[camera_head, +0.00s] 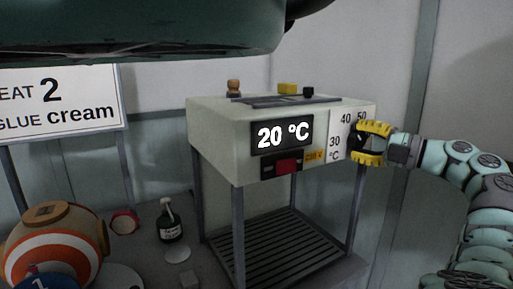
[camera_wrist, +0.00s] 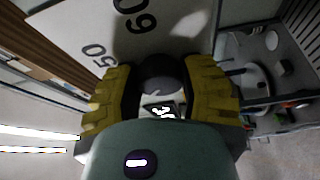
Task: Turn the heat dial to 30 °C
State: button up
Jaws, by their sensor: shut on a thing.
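The press (camera_head: 225,133) is a pale box on dark legs. Its display (camera_head: 282,134) reads 20 °C. At the right of its front is a white dial plate (camera_head: 336,150) with the numbers 30, 40 and 50 showing. My gripper (camera_head: 366,143), with yellow fingers, is at this plate and covers part of it. In the wrist view, the dark round dial knob (camera_wrist: 162,74) sits between the two yellow fingers of my gripper (camera_wrist: 160,82), which are shut on it. The plate (camera_wrist: 150,30) shows 50 and 60 there. The dial's pointer is not clearly visible.
A red button (camera_head: 288,166) and a small yellow label (camera_head: 314,156) are left of the dial. Below is a slatted base (camera_head: 275,240). A dark bottle (camera_head: 169,225) and a striped round object (camera_head: 50,250) stand at the left. A sign (camera_head: 60,100) hangs behind.

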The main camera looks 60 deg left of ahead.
jog(key=n+h, duration=0.1)
jog(key=n, duration=0.3)
jog(key=shift+s+r+t+b, duration=0.1)
jog(key=shift+s+t+b, duration=0.05)
jog(key=shift+t+b, duration=0.2)
jog(key=shift+n+t+h, duration=0.55)
jog(key=shift+n+h, duration=0.15)
jog(key=shift+n, duration=1)
jog(key=o, duration=1.2)
jog(key=v, duration=0.7)
jog(key=shift+d, duration=0.25)
